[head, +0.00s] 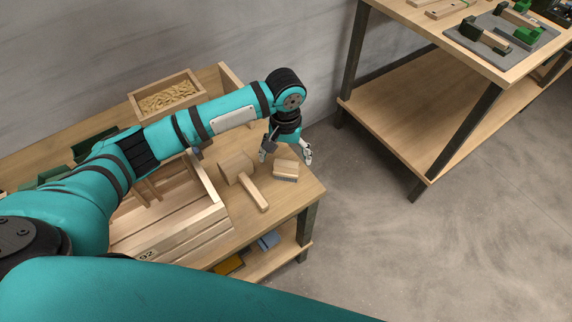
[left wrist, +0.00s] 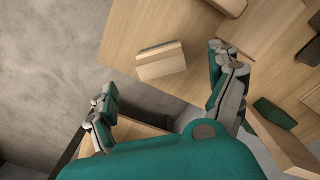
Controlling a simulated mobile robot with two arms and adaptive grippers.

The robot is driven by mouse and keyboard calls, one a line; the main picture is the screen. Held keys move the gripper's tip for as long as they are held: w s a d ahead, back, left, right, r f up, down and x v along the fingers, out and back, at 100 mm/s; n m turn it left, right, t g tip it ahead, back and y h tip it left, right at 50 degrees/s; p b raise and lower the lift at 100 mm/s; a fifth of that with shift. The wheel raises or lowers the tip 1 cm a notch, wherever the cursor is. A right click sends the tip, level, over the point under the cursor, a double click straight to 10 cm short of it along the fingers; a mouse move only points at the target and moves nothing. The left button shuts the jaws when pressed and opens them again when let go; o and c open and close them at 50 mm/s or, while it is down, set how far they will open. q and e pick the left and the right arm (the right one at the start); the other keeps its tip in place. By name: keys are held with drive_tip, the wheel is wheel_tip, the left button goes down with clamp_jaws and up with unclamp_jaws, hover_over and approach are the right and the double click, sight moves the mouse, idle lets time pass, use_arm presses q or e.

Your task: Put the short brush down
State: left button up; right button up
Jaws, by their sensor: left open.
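The short brush (head: 286,168), a small wooden block with grey bristles on its lower side, rests on the workbench (head: 310,188) near its right corner. It also shows in the left wrist view (left wrist: 161,62), lying on the wood beyond the fingers. My left gripper (head: 286,157) is open, with its fingers spread wide to either side of the brush in the head view. In the left wrist view the open fingers (left wrist: 163,78) have nothing between them, and the brush appears apart from both. My right gripper is not in view.
A wooden mallet (head: 252,189) lies just left of the brush. A slatted wooden crate (head: 212,215) stands left of the mallet, with a box of shavings (head: 167,96) behind. The bench's right edge is close to the brush. Another table (head: 410,120) stands at the right.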

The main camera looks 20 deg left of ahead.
sight(286, 165)
use_arm(q)
drive_tip(key=shift+r, duration=2.35)
